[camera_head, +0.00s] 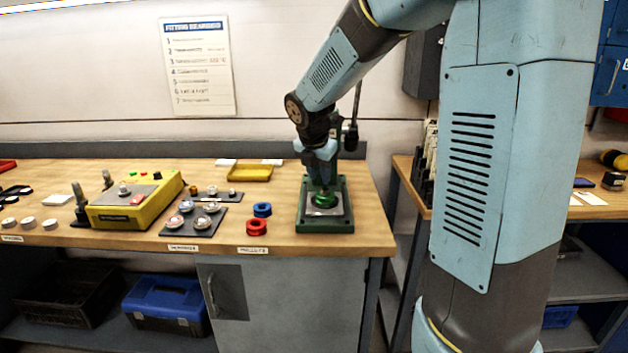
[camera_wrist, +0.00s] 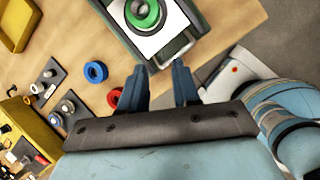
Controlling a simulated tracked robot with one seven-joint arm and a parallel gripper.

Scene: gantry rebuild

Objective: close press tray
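The green press (camera_head: 304,222) stands at the right end of the wooden bench, its upper part partly hidden behind my arm. Its pale tray (camera_head: 338,209) carries a green ring (camera_head: 325,200). In the wrist view the tray (camera_wrist: 172,36) shows at the top with the green ring (camera_wrist: 146,12) on it, and a grey metal piece (camera_wrist: 176,52) at its near edge. My gripper (camera_wrist: 160,72) is open, its two dark blue fingers apart with nothing between them, just short of that edge. In the head view my gripper (camera_head: 319,158) hangs over the press.
Blue (camera_head: 262,210) and red (camera_head: 257,226) rings lie left of the press. Further left are a dark plate with metal parts (camera_head: 193,220), a yellow box (camera_head: 136,205) and a yellow tray (camera_head: 250,173). The bench ends just right of the press.

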